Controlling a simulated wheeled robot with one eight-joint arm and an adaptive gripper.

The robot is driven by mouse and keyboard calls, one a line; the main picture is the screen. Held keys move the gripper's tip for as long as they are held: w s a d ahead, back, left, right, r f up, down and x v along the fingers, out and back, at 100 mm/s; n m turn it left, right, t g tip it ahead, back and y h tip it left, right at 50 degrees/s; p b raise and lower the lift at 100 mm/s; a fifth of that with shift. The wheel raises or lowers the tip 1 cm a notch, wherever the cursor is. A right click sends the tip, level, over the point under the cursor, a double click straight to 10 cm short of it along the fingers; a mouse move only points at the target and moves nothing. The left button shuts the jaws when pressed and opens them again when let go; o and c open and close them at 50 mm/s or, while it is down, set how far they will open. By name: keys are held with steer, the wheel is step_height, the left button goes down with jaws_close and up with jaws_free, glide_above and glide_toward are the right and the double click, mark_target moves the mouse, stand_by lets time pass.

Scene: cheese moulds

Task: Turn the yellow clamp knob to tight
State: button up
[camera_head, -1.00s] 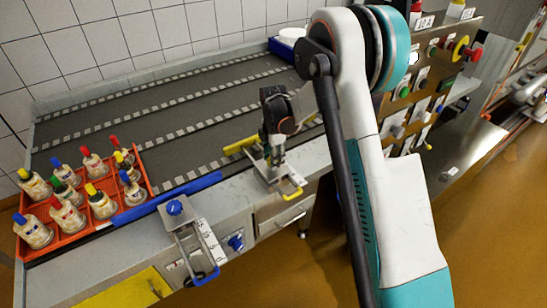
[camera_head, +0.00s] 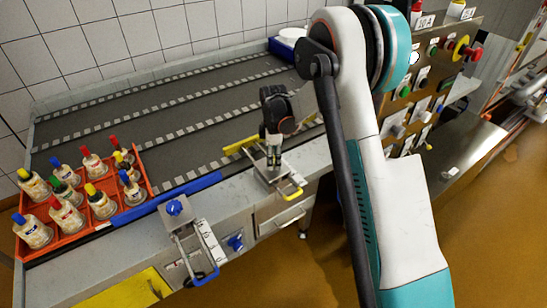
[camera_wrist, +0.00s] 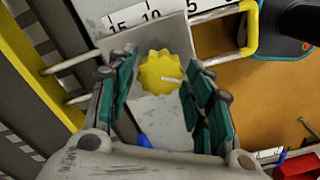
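The yellow clamp knob (camera_wrist: 163,72) has a scalloped edge and a white pointer mark. It sits on a grey metal clamp plate (camera_wrist: 165,112) beside a white scale (camera_wrist: 125,22) marked 15, 10, 5. In the wrist view my gripper (camera_wrist: 163,78) is open, with one teal-padded finger on each side of the knob and gaps showing between pads and knob. In the head view my gripper (camera_head: 273,160) points down over the yellow clamp at the bench edge, and it hides the knob there.
The clamp has a yellow U-shaped handle (camera_head: 292,193) and a yellow bar (camera_head: 241,145). A blue clamp with a blue knob (camera_head: 174,208) is to the left. An orange crate (camera_head: 72,236) of color-capped bottles stands further left. A switch panel (camera_head: 418,95) is at right.

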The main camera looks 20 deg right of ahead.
steer(key=shift+o, duration=0.2)
step_height(320, 180, up, 12)
stand_by(0.7)
